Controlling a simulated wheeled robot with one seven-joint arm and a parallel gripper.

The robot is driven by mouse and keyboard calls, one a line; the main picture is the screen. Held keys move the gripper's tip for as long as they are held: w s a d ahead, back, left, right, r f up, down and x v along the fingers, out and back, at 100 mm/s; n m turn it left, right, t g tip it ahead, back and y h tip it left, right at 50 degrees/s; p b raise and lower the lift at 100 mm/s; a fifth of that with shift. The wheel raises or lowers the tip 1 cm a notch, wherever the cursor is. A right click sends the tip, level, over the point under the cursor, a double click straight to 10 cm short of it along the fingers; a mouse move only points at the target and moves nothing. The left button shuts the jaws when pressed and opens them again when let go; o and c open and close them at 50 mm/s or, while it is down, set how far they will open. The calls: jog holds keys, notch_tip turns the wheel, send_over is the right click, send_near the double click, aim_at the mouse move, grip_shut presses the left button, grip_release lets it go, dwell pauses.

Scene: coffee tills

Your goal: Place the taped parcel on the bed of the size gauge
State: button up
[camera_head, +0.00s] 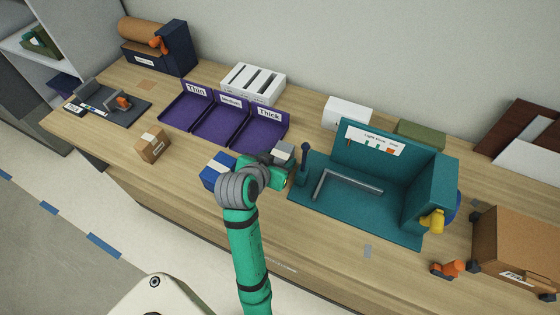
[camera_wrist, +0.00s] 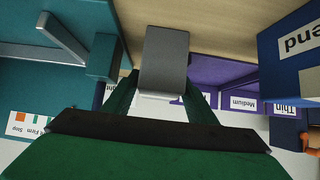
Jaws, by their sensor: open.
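A small cardboard box with a pale tape band (camera_head: 153,145), which fits the taped parcel, sits on the counter at left. The dark flat gauge with an orange slider and a white scale (camera_head: 125,112) lies behind and left of it; it looks like the size gauge, and its bed appears bare. My gripper (camera_head: 280,168) is open, right of the parcel and away from it, near the teal station. A grey block with a white part (camera_head: 284,151) shows at the gripper and between its fingers in the wrist view (camera_wrist: 165,58); I cannot tell whether they touch it.
A blue-and-white box (camera_head: 214,168) is left of my gripper. Purple trays (camera_head: 222,125) and a white slotted block (camera_head: 253,83) stand behind. The teal station (camera_head: 390,215) is at right, with a large cardboard box (camera_head: 515,245) beyond. Bare counter surrounds the small parcel.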

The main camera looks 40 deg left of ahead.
jog(key=shift+x, duration=2.5)
jog(key=c, duration=1)
jog(key=shift+r, duration=0.1)
